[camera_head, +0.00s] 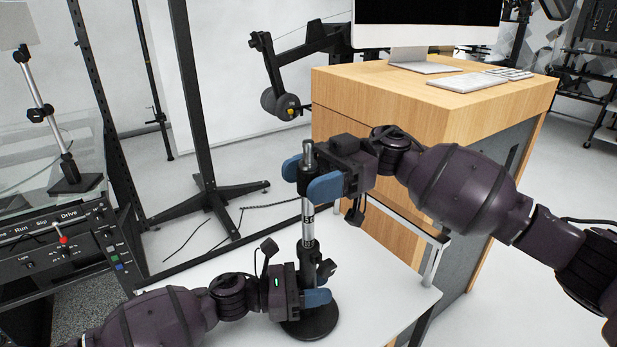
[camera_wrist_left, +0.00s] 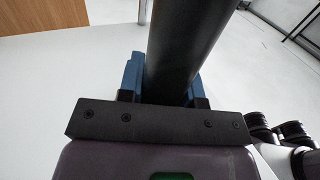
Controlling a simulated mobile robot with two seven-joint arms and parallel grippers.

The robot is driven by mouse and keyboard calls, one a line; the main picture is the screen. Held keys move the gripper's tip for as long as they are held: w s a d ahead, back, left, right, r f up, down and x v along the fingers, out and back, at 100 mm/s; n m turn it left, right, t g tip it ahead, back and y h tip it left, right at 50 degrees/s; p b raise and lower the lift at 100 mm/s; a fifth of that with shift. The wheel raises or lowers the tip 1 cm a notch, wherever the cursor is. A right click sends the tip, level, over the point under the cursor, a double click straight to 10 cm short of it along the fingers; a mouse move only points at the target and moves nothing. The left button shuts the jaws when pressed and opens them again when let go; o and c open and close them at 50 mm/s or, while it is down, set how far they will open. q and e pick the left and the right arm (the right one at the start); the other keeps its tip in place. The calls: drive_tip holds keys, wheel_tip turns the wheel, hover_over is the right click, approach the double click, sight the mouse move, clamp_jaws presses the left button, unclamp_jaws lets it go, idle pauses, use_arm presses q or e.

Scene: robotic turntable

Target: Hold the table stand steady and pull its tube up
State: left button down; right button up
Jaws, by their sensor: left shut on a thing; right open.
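The table stand has a round black base (camera_head: 312,326) standing on a white table, a dark lower column and a silver tube (camera_head: 308,224) rising upright from it. My left gripper (camera_head: 309,284) is shut on the lower column just above the base. In the left wrist view the dark column (camera_wrist_left: 187,45) runs between the blue fingers of my left gripper (camera_wrist_left: 164,85). My right gripper (camera_head: 308,178) is open around the upper part of the tube, with a blue finger on each side. The silver tip shows above it. Whether its fingers touch the tube I cannot tell.
The white table (camera_head: 385,295) is otherwise mostly clear. A wooden desk (camera_head: 400,95) with a monitor and keyboard (camera_head: 467,81) stands behind at the right. A black frame post (camera_head: 190,90) and a control panel (camera_head: 70,245) are at the left.

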drive_tip(key=v, duration=1.2)
use_arm(q)
drive_tip(key=c, duration=0.7)
unclamp_jaws()
drive_tip(key=shift+a, duration=0.1)
